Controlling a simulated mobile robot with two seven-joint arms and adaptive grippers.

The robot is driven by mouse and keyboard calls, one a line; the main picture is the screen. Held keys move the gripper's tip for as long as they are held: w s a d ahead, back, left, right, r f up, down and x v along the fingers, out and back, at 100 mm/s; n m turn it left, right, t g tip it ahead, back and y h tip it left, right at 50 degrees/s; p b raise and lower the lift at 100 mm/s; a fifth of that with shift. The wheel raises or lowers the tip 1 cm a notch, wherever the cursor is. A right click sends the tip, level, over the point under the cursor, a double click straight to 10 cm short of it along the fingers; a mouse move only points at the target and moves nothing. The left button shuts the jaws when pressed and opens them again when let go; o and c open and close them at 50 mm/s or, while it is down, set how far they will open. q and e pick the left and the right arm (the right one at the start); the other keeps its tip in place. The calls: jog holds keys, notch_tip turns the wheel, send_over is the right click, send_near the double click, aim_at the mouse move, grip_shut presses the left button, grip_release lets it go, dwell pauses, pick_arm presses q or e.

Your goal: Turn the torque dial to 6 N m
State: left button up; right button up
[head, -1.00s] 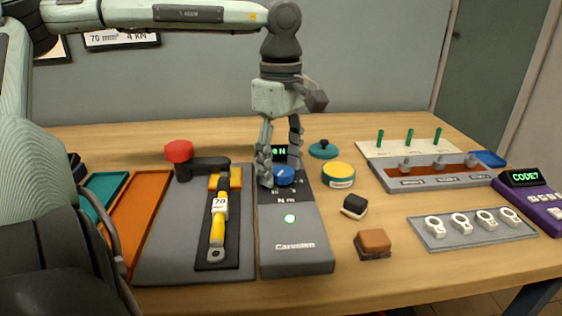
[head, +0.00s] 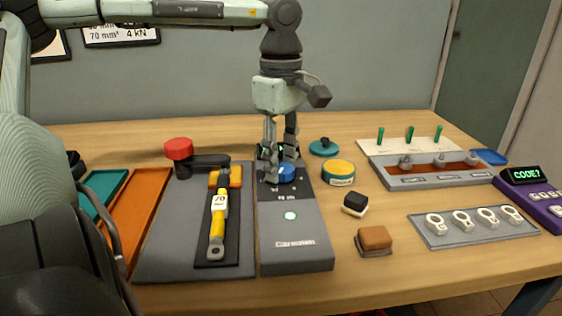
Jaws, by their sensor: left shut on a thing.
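The torque unit (head: 295,238) is a dark grey box on the table, with a black face, a lit green-white button (head: 290,216) and a small display mostly hidden behind my fingers. Its blue torque dial (head: 286,173) sits on the black face. My left gripper (head: 280,172) reaches down from above with its fingers around the dial and is shut on it. The dial's pointer and scale are too small and covered to read. My right gripper is not in view.
Left of the unit, a grey base (head: 165,236) carries a red-knobbed lever (head: 179,150) and a yellow cable piece (head: 217,230). To the right are a yellow-green tin (head: 339,173), a black-and-white block (head: 355,204), a brown block (head: 374,240) and a tray of lugs (head: 472,226).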

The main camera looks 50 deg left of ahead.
pick_arm(q)
jog(key=shift+f+n+b, duration=0.15)
jog(key=shift+n+b, duration=0.3)
jog(key=shift+n, duration=0.25)
jog(key=n+b, duration=0.2)
jog(key=n, duration=0.2)
jog(key=shift+s+d+b, duration=0.1)
jog(key=shift+b, duration=0.2)
jog(key=n+b, duration=0.4)
jog(key=n, duration=0.6)
jog(key=shift+d, duration=0.15)
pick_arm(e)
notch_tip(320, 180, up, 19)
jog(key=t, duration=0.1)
pick_arm(q)
jog(key=n+b, duration=0.2)
jog(key=n, duration=0.5)
jog(key=shift+d, duration=0.1)
jog(key=shift+r+n+b, duration=0.2)
jog(key=shift+n+b, duration=0.1)
jog(key=shift+n, duration=0.2)
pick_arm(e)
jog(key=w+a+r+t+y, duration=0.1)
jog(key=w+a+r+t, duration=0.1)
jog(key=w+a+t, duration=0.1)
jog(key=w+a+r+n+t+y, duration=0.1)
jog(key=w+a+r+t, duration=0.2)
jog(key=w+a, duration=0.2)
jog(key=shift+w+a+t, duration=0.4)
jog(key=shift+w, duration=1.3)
